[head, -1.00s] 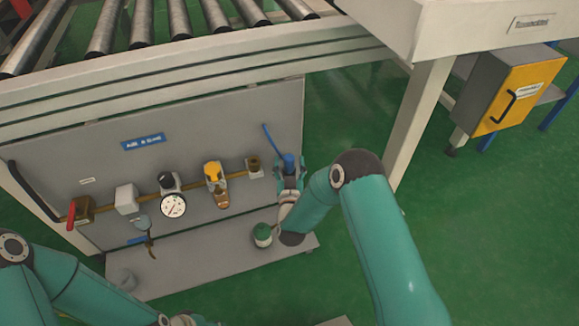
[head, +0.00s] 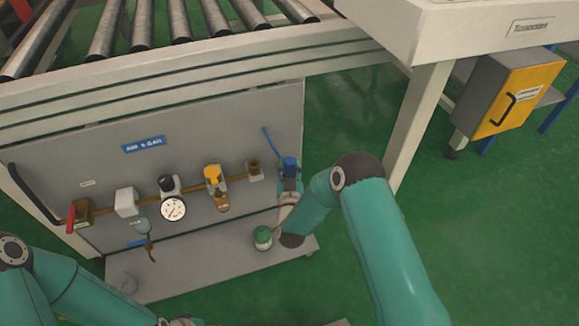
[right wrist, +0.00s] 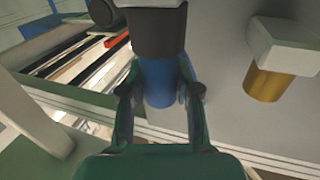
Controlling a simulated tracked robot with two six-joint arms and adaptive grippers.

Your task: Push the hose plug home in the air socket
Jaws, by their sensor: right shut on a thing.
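The blue hose plug (head: 290,163) stands at the right edge of the grey air panel, with a thin blue hose (head: 270,141) beside it. My right gripper (head: 289,175) is shut on the plug. In the right wrist view the blue body (right wrist: 158,82) sits between the two fingers (right wrist: 160,92), with a black part above it. The brass air socket (head: 255,171) is on the panel just left of the plug, with a gap between them. In the wrist view a brass cylinder (right wrist: 265,85) under a pale block is apart from the plug. My left gripper is out of view.
The panel carries a red-handled valve (head: 73,215), a gauge (head: 173,208) and a yellow-topped fitting (head: 213,175). A green-topped container (head: 263,236) stands on the shelf (head: 205,250) below. A roller conveyor (head: 150,22) runs above. A pale leg (head: 418,115) stands right of my arm.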

